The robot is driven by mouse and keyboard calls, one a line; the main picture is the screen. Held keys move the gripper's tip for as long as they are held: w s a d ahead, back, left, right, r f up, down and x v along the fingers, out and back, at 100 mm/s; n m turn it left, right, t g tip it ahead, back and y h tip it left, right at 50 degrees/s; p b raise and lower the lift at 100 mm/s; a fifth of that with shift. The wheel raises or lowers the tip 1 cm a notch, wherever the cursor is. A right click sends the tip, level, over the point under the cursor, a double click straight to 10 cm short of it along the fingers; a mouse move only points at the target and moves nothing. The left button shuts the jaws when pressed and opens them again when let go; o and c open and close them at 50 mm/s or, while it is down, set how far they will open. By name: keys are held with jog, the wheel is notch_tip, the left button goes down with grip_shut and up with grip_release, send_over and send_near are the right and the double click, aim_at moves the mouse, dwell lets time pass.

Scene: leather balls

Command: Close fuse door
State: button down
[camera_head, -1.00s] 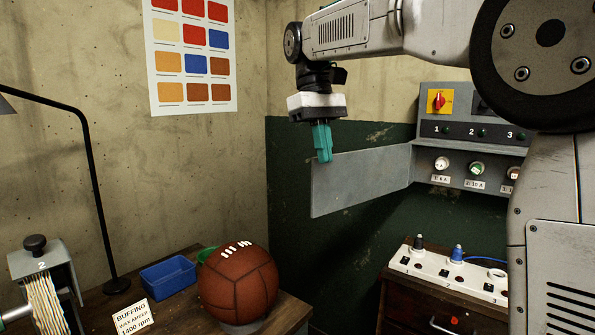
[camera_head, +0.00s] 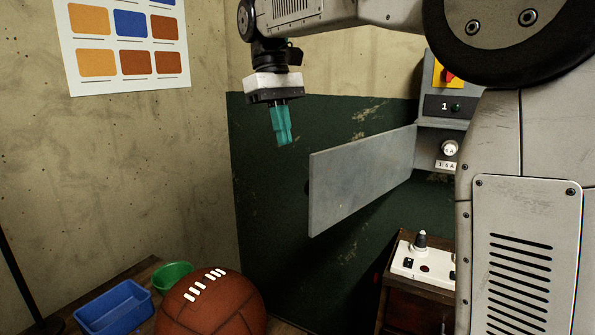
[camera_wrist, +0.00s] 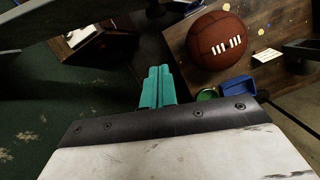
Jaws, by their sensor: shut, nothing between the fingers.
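The fuse door (camera_head: 362,180) is a flat grey metal panel. It stands swung open to the left of the grey fuse box (camera_head: 440,135), joined to it at the box's left edge. My gripper (camera_head: 284,143) has teal fingers that are shut and empty, pointing down. In the head view it is left of the door's free edge, at about the height of the door's upper part, with a gap between them. The gripper also shows in the wrist view (camera_wrist: 158,68). My arm hides most of the fuse box; one fuse (camera_head: 450,148) shows.
A brown leather ball (camera_head: 213,308), a blue tray (camera_head: 115,307) and a green bowl (camera_head: 172,275) are on the wooden bench at lower left. The dark green wall is behind the door.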

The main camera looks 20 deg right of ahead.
jog(key=s+d+f, duration=0.1)
jog(key=s+f, duration=0.4)
jog(key=f, duration=0.2)
jog(key=shift+s+f, duration=0.2)
